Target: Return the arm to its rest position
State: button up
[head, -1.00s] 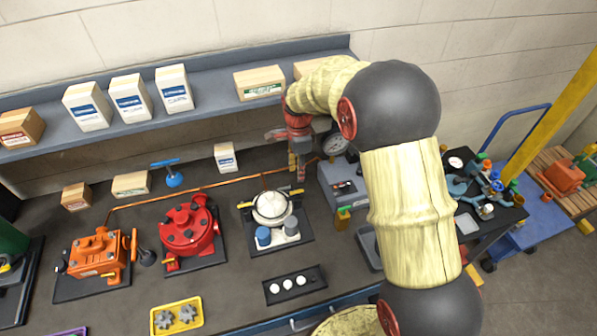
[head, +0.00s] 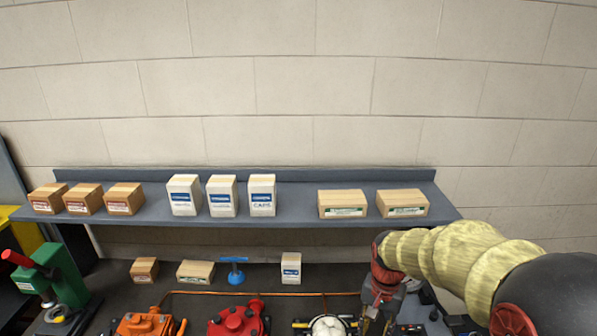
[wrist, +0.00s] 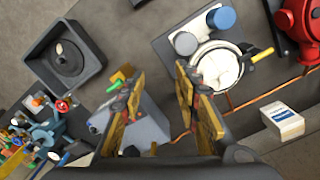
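My arm, in ribbed pale-yellow covers, reaches in from the lower right in the head view. My gripper (head: 376,318) hangs downward at its end, in front of the shelf and just right of the white round motor (head: 328,326). In the wrist view the two yellow-and-dark fingers of my gripper (wrist: 158,74) stand apart with nothing held between them. They are above the bench, between the white motor (wrist: 217,66) and a black square tray (wrist: 62,98) with a round part in it. The fingertips are cut off by the lower edge in the head view.
A grey shelf (head: 300,212) with several boxes runs along the wall behind the arm. Orange (head: 146,324) and red (head: 238,320) motors stand left on the bench. A grey gauge box (wrist: 135,130) lies beneath the fingers. Above the shelf is clear.

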jog(key=s+r+n+t+b, duration=0.2)
jog(key=s+b, duration=0.3)
jog(key=s, duration=0.4)
jog(key=s+r+n+t+b, duration=0.3)
jog(key=s+b, duration=0.3)
jog(key=s, duration=0.4)
jog(key=shift+s+a+r+n+t, duration=0.2)
jog(key=shift+a+n+t, duration=0.1)
jog(key=shift+n+t, duration=0.25)
